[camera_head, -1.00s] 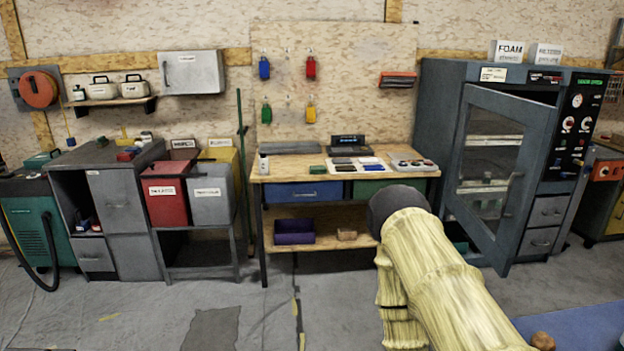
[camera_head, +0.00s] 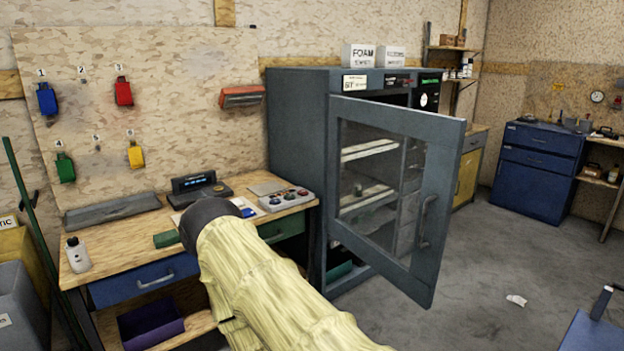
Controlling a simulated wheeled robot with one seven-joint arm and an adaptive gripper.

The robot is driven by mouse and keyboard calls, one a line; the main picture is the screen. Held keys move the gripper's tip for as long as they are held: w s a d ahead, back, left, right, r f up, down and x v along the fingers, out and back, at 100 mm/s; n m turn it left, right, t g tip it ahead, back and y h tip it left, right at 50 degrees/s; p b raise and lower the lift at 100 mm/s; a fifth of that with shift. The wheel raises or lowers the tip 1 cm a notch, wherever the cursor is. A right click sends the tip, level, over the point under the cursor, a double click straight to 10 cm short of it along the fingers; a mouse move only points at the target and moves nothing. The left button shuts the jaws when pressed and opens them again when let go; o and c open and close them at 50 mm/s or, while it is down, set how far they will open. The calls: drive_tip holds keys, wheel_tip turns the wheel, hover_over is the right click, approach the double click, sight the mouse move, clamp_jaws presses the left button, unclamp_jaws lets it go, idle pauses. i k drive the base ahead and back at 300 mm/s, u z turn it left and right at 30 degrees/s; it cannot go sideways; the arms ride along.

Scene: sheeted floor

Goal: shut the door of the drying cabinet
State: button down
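The drying cabinet (camera_head: 297,140) is a dark grey-blue cabinet right of the workbench. Its door (camera_head: 447,170), a grey frame with a glass pane and a handle (camera_head: 427,221) on its right side, stands open and swung out toward me. Shelves show inside and through the glass. My arm, in a pale yellow sleeve with a dark round end, reaches up from the bottom in front of the bench, left of the door and apart from it in the picture. My gripper's fingers are not visible.
A wooden workbench (camera_head: 110,245) with a blue drawer, a control box (camera_head: 285,199) and a white bottle (camera_head: 77,254) stands at left. A blue cabinet (camera_head: 537,170) is at the far right, and a white scrap (camera_head: 516,300) lies on the floor.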

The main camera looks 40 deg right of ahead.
sight(445, 135)
drive_tip(key=i, duration=0.85)
drive_tip(key=z, duration=1.45)
drive_tip(key=i, duration=0.55)
drive_tip(key=z, duration=0.05)
drive_tip(key=k, duration=0.5)
drive_tip(key=z, duration=0.5)
